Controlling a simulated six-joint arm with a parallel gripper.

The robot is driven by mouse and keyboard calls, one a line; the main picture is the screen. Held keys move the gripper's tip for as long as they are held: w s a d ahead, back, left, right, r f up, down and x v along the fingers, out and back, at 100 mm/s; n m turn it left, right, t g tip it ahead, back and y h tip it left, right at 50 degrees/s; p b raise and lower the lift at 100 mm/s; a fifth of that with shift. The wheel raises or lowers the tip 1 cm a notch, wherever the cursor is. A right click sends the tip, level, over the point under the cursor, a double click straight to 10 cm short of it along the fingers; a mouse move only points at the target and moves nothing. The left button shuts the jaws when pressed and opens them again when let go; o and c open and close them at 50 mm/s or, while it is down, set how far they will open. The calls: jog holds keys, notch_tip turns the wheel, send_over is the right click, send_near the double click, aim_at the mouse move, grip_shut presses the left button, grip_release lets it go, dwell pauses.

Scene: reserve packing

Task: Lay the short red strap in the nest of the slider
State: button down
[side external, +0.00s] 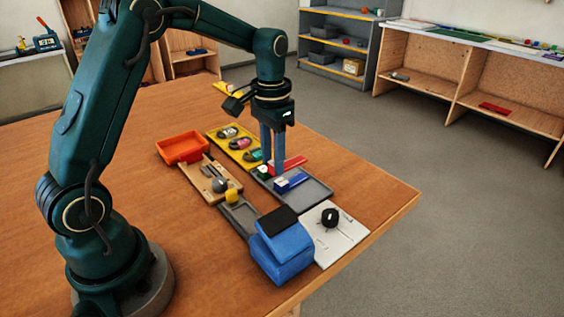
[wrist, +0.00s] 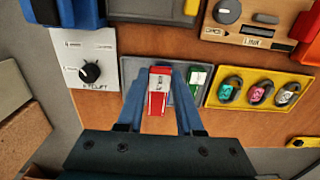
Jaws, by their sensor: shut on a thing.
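My gripper (wrist: 157,92) points down with its two blue fingers closed on the short red strap (wrist: 156,101), which has a whitish far end. In the side view my gripper (side external: 273,172) is low at the grey tray (side external: 318,192), and red shows just beside the fingers. I cannot tell whether the strap touches the tray. A grey unit with a yellow knob (side external: 232,195) stands nearer my base and may be the slider. Its nest cannot be made out. A wooden board with a grey knob (wrist: 228,12) lies beside it.
A green piece (wrist: 197,78) lies beside the strap. A white panel with a black knob (wrist: 90,72), a blue box (side external: 283,255) and an orange bin (side external: 183,148) stand around. Bare table lies at the left.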

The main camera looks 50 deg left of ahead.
jog(key=s+a+r, duration=0.3)
jog(key=a+r, duration=0.1)
jog(key=a, duration=0.2)
jog(key=s+d+f+m, duration=0.1)
jog(key=m, duration=0.5)
jog(key=s+d+f+m, duration=0.1)
jog(key=s+d+m, duration=0.1)
jog(key=m, duration=0.3)
jog(key=s+d+f+m, duration=0.1)
jog(key=m, duration=0.5)
jog(key=shift+s+d+f+m, duration=0.25)
jog(key=shift+s+d+m, duration=0.05)
jog(key=shift+d, duration=0.1)
jog(key=shift+s+d+f, duration=0.1)
jog(key=shift+s+d, duration=0.25)
jog(key=shift+d, duration=0.1)
jog(key=shift+f, duration=2.05)
jog(key=shift+f, duration=0.8)
jog(key=shift+c, duration=0.4)
grip_release()
